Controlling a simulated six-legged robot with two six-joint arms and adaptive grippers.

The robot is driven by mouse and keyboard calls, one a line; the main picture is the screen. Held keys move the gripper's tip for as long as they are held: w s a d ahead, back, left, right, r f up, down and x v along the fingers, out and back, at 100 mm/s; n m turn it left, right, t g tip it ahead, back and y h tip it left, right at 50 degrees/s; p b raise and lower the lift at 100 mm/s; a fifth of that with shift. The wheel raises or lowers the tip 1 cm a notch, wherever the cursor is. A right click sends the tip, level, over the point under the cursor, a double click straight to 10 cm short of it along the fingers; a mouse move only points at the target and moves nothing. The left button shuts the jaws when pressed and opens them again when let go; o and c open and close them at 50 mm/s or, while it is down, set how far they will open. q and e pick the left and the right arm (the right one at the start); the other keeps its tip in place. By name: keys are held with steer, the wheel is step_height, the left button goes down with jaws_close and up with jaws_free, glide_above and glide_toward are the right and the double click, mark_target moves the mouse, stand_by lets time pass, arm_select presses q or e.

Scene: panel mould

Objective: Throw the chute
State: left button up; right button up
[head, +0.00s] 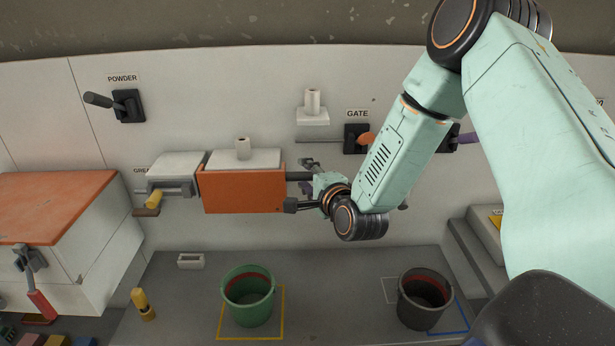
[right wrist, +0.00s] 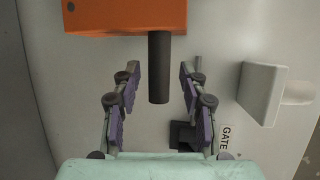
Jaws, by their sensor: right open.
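My right gripper (head: 293,192) is at the right side of an orange box (head: 243,191) on the wall. A short dark bar (right wrist: 159,68) sticks out of this box. In the right wrist view the bar lies between the two open fingers of my right gripper (right wrist: 160,84), with a gap on both sides. In the head view the bar (head: 298,176) shows beside the fingers. No label reading chute is legible, so I cannot tell whether this bar belongs to it. My left gripper is out of view.
The POWDER lever (head: 100,100) is at upper left. The GATE switch (head: 355,138) is close behind my right arm. A green bucket (head: 247,296) and a dark bucket (head: 424,300) stand below.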

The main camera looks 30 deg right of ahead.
steer(key=shift+w+a, duration=0.25)
steer(key=shift+a, duration=0.1)
steer(key=shift+c, duration=0.3)
steer(key=shift+w+f, duration=0.1)
steer(key=shift+w, duration=0.05)
steer(key=shift+c, duration=1.4)
steer(key=shift+d, duration=0.25)
steer(key=c, duration=0.3)
steer(key=shift+s, duration=0.25)
steer(key=shift+c, duration=0.8)
steer(key=shift+w+a, duration=0.1)
jaws_close()
